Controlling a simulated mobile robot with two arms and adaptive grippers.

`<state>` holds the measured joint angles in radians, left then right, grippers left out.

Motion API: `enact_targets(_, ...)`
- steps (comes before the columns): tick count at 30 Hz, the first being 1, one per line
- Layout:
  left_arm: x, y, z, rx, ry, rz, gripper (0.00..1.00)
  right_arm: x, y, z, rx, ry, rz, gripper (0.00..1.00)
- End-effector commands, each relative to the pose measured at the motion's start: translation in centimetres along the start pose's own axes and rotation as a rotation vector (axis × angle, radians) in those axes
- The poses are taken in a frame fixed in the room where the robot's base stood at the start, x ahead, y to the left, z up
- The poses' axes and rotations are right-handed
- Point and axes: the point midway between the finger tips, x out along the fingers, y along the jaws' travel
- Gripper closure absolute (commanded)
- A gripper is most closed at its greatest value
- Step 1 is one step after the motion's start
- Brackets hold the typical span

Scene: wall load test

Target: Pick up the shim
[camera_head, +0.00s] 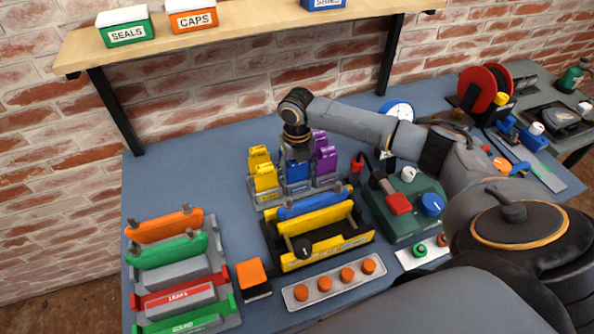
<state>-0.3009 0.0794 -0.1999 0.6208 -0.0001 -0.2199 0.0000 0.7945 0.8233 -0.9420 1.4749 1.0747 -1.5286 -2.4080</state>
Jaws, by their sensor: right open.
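My right gripper (297,150) reaches in from the right and points down over a grey rack (328,182) at the middle of the bench. The rack holds yellow clip-like pieces (263,177), a blue piece (297,172) and purple pieces (325,155). The gripper is open, just above or around the top of the blue piece; I cannot tell if it touches. No piece on the bench is clearly marked as a shim. A blue bin (324,4) on the shelf has a cut-off label that I cannot read fully. My left gripper is not in view.
A yellow fixture (325,254) with a blue bar stands in front of the rack. A green box (405,222) with a red lever is to its right. Coloured racks, an orange block (251,274) and an orange-button strip (333,283) lie in front. The blue bench (200,180) is clear at left.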

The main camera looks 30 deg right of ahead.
Motion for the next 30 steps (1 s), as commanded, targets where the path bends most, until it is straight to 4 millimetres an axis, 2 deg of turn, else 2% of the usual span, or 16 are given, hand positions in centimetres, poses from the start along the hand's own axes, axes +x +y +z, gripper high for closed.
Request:
enact_targets(4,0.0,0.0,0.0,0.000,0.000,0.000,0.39,0.0,0.0,0.0,-0.001,0.000,0.000,0.38)
enact_targets(9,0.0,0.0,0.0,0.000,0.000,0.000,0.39,0.0,0.0,0.0,0.000,0.001,0.000,0.72)
enact_targets(11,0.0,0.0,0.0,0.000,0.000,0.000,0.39,0.0,0.0,0.0,0.000,0.000,0.000,0.81)
enact_targets(20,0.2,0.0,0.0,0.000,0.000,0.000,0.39,-0.7,0.0,0.0,-0.001,0.000,0.000,0.81)
enact_targets(30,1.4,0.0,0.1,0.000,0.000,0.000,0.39,-7.1,0.1,0.1,-0.001,-0.003,0.002,0.81)
